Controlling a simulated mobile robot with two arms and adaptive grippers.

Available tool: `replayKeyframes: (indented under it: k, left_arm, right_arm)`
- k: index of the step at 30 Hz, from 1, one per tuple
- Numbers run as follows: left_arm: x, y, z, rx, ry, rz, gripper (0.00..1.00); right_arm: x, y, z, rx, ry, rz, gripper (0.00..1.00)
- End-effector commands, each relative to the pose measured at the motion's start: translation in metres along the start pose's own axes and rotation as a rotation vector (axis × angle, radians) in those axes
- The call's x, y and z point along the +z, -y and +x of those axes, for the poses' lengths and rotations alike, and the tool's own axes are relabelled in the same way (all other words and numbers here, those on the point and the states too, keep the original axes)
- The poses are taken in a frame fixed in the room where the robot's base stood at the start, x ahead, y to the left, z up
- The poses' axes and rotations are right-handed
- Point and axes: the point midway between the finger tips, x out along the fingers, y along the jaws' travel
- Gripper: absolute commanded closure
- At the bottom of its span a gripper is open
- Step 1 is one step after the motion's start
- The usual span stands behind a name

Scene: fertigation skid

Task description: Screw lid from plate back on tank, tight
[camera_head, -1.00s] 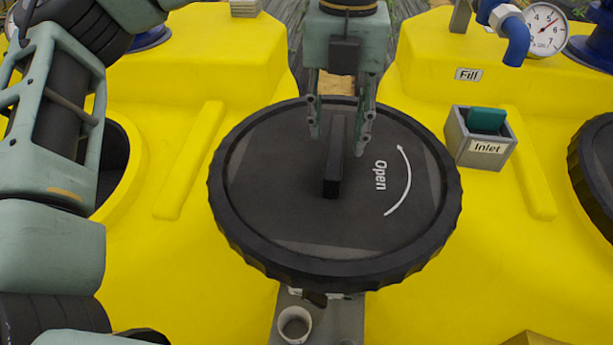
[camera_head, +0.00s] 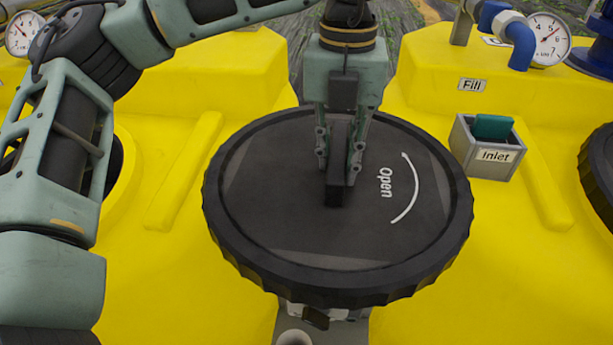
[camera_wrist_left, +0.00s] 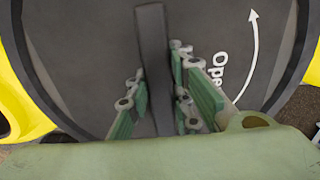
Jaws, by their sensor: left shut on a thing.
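The large black lid (camera_head: 270,200) has a ribbed rim, a raised bar handle (camera_head: 337,192) and a white "Open" arrow. It appears level, in front of the gap between two yellow tanks. My left gripper (camera_head: 338,158) comes down from above, shut on the bar handle with one finger on each side. The left wrist view also shows the handle (camera_wrist_left: 152,50) between the green-padded fingers. The left yellow tank (camera_head: 190,250) has a round opening (camera_head: 116,165), mostly hidden behind my left arm. What lies directly under the lid is hidden. My right gripper is not in view.
A grey bracket (camera_head: 345,332) shows below the lid's front edge. The right yellow tank (camera_head: 500,250) carries an "Inlet" box (camera_head: 482,160) with a green piece, a "Fill" label, a blue pipe (camera_head: 520,45) and a gauge (camera_head: 548,40). Another black lid (camera_head: 600,175) is at the right edge.

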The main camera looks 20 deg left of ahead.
Motion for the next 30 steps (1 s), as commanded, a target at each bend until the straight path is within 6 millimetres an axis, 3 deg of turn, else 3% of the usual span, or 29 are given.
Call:
replayKeyframes:
  k: [3, 11, 30]
  left_arm:
    - [0.000, 0.000, 0.000, 0.000, 0.000, 0.000, 0.99]
    - [0.000, 0.001, -0.005, -0.003, 0.003, 0.000, 1.00]
    - [0.000, 0.000, -0.048, -0.003, 0.003, -0.001, 1.00]
  right_arm:
    - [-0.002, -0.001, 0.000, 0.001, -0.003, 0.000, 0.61]
    - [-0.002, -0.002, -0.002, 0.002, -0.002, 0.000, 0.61]
    - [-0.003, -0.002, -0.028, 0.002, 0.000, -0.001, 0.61]
